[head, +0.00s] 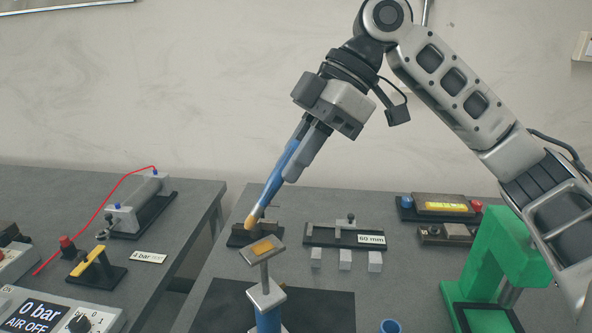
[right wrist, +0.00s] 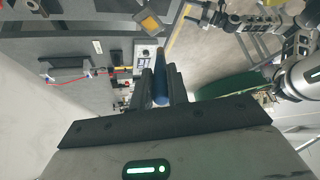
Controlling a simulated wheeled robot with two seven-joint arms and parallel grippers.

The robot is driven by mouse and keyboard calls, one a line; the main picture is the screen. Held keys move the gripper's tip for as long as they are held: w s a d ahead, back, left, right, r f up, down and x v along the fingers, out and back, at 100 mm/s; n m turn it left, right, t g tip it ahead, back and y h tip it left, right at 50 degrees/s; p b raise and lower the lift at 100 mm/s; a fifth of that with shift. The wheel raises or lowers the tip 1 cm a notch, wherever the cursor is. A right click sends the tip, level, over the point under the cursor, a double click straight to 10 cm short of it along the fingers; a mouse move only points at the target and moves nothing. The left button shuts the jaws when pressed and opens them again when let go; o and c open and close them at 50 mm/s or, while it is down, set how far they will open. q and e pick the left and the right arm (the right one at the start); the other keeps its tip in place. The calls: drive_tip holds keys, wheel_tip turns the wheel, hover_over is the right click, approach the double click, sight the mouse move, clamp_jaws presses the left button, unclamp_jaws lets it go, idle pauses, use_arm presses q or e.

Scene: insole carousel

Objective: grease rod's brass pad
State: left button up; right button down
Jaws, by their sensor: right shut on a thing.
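My right gripper (head: 301,150) is shut on a blue-handled brush (head: 274,187) with a yellowish tip. The brush slants down to the left. The brush handle also shows between the fingers in the right wrist view (right wrist: 161,90). In the head view its tip is just above and left of the brass pad (head: 262,247), with a gap in the picture; I cannot tell the exact distance. The pad is on a tilted grey plate atop the upright rod (head: 264,277), which has a blue lower part. In the right wrist view an arm at the top right may be my left one; its jaws are unclear.
A gauge fixture with a 60 mm label (head: 371,239) and several small grey blocks (head: 345,260) stand behind. A green frame (head: 508,250) is at right, a blue cup (head: 390,326) in front. A gap separates the left table, with its air panel (head: 50,312).

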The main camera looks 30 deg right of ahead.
drive_tip(key=shift+r, duration=0.75)
drive_tip(key=shift+r, duration=0.15)
drive_tip(key=shift+r, duration=1.4)
